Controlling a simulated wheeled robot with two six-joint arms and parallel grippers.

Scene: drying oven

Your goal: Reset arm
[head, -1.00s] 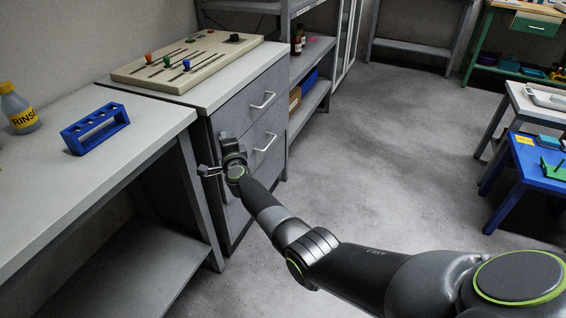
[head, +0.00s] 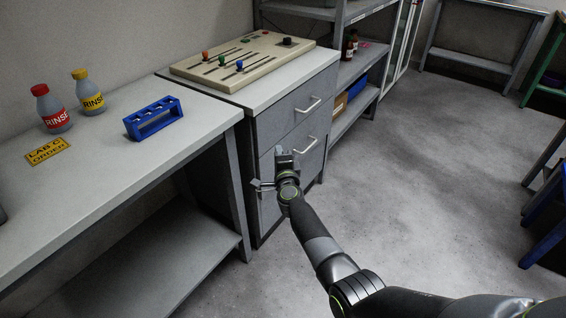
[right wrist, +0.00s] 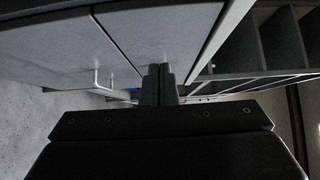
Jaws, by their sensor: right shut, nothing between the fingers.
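My right gripper (head: 282,156) is in front of the grey drawer cabinet (head: 268,128), close to its drawer fronts. In the right wrist view its two fingers (right wrist: 159,72) are together with nothing between them. A drawer handle (right wrist: 97,80) shows left of the fingers there, apart from them. The cabinet's drawers look shut in the head view. My left gripper is in neither view.
A slider panel (head: 245,62) with coloured knobs lies on the cabinet. The bench (head: 95,185) at left holds a blue rack (head: 153,120), red-capped bottle (head: 54,110), yellow-capped bottle (head: 89,95) and yellow label (head: 47,151). Shelves stand behind.

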